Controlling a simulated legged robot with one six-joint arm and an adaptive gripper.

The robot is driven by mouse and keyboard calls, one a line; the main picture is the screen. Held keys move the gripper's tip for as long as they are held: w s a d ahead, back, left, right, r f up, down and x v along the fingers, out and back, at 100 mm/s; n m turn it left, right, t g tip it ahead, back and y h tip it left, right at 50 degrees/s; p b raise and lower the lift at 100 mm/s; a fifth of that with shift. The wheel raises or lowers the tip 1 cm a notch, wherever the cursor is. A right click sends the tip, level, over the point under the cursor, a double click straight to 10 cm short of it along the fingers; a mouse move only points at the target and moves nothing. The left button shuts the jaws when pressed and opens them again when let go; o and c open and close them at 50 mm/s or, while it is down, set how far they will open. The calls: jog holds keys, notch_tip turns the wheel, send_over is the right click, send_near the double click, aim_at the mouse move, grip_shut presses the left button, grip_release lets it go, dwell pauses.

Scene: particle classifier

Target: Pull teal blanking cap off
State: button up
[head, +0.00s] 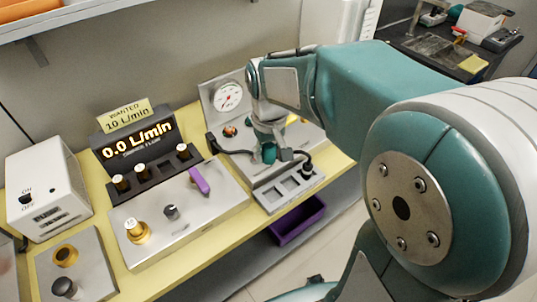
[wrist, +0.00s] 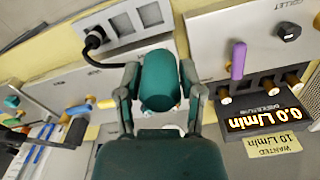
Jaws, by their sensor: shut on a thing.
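The teal blanking cap (wrist: 160,80) is a smooth, rounded cylinder between the two fingers of my gripper (wrist: 159,90) in the wrist view. The fingers press on it from both sides, so my gripper is shut on it. In the head view my gripper (head: 270,146) is low over the right-hand metal panel, in front of the round gauge (head: 228,97). The cap shows there only as a small teal patch (head: 268,154), partly hidden by my gripper. I cannot tell whether the cap is seated or clear of the panel.
A strip of square sockets (head: 288,188) with a black cable plug (head: 307,168) lies close in front. To the left are a purple lever (head: 199,181) and a display (head: 138,141) reading 0.0 L/min. A purple bin (head: 297,221) sits below the bench edge.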

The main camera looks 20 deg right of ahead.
jog(key=shift+r, duration=1.05)
jog(key=shift+r, duration=1.5)
